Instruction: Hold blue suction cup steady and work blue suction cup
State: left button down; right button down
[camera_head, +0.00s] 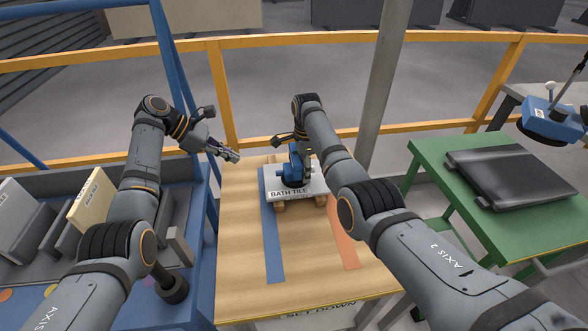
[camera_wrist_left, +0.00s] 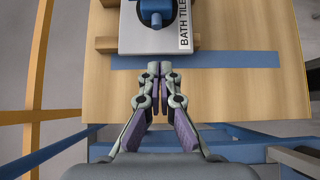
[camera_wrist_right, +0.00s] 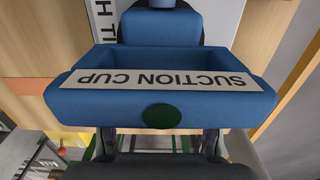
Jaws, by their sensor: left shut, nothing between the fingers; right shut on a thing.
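The blue suction cup (camera_head: 294,172) stands on a white tile marked BATH TILE (camera_head: 288,192), which rests on wooden blocks on the table. In the right wrist view the blue suction cup (camera_wrist_right: 200,103) fills the middle, with a SUCTION CUP label and a green round spot. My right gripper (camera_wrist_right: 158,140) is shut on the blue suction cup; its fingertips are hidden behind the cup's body. My left gripper (camera_head: 236,156) is shut and empty, left of the tile and apart from it. In the left wrist view its closed tips (camera_wrist_left: 160,68) are over the blue strip beside the tile (camera_wrist_left: 150,40).
The wooden table (camera_head: 240,270) has a blue strip (camera_head: 273,250) and an orange strip (camera_head: 344,245). A blue bin (camera_head: 190,300) with slabs is on the left. A green table (camera_head: 430,160) holds a dark slab (camera_head: 505,175). Another blue device (camera_head: 548,122) is at far right. A yellow rail runs behind.

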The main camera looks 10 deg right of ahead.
jog(key=shift+s+d+f, duration=0.1)
jog(key=shift+s+f, duration=0.05)
jog(key=shift+f, duration=0.2)
jog(key=c, duration=0.6)
grip_release()
jog(key=shift+o, duration=1.1)
jog(key=shift+w, duration=0.3)
pick_arm(q)
jog(key=v, duration=1.1)
jog(key=shift+a+r, duration=0.15)
jog(key=shift+a, duration=0.05)
pick_arm(e)
jog(key=shift+r, duration=0.2)
pick_arm(q)
jog(key=shift+w, duration=0.1)
pick_arm(e)
notch_tip(320, 180, up, 12)
jog(key=shift+f, duration=0.1)
